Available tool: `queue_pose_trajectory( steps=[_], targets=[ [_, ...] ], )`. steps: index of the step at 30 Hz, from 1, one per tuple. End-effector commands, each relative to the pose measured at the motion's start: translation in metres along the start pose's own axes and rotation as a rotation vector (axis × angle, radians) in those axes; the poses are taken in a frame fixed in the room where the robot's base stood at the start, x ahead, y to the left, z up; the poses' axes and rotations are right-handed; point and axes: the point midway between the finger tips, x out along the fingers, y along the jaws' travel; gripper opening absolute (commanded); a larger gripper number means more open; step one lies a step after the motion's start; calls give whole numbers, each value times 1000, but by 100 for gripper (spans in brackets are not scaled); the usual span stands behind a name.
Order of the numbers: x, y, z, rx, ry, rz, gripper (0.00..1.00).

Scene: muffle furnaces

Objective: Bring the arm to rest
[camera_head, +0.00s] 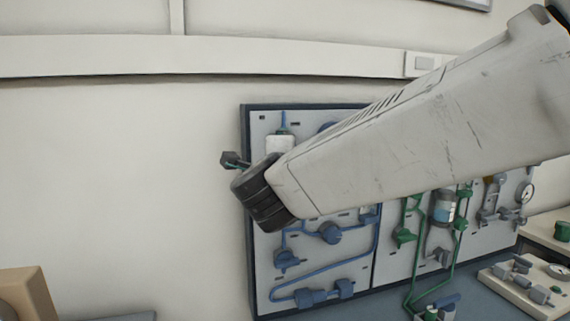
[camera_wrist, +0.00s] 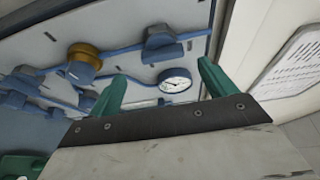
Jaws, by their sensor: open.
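My gripper (camera_wrist: 160,85) shows in the wrist view with its two green fingers spread apart and nothing between them. Behind the fingers is a wall panel (camera_wrist: 140,30) with blue pipes, a brass-coloured fitting and a round gauge (camera_wrist: 175,80). In the head view my pale grey arm reaches in from the upper right and slopes down to the left, across the front of the panel (camera_head: 310,265). A dark joint is at the arm's lower left end. My gripper is not clearly visible in the head view. I cannot tell how far the arm is from the panel.
The panel carries blue and green pipes, valves (camera_head: 330,232) and a gauge (camera_head: 526,190). A plate with fittings (camera_head: 525,285) lies at the lower right. A tan object (camera_head: 28,292) is at the lower left. The wall (camera_head: 110,190) left of the panel is bare.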

Motion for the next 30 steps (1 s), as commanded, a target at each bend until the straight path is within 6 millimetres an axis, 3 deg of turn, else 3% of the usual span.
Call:
queue_pose_trajectory(
  steps=[5, 8, 11, 13, 17, 20, 24, 30],
  targets=[
    [-8, 28, 43, -153, -231, 90, 84],
    [-32, 54, 72, -325, -467, 154, 84],
    [-60, 80, 75, -513, -686, 214, 84],
    [-82, 98, 64, -647, -824, 260, 84],
    [-125, 131, 18, -892, -1048, 366, 84],
    [-161, 156, -37, -1074, -1193, 478, 84],
    [-212, 181, -128, -1274, -1336, 681, 84],
    [-276, 193, -242, -1393, -1371, 984, 84]
  ],
)
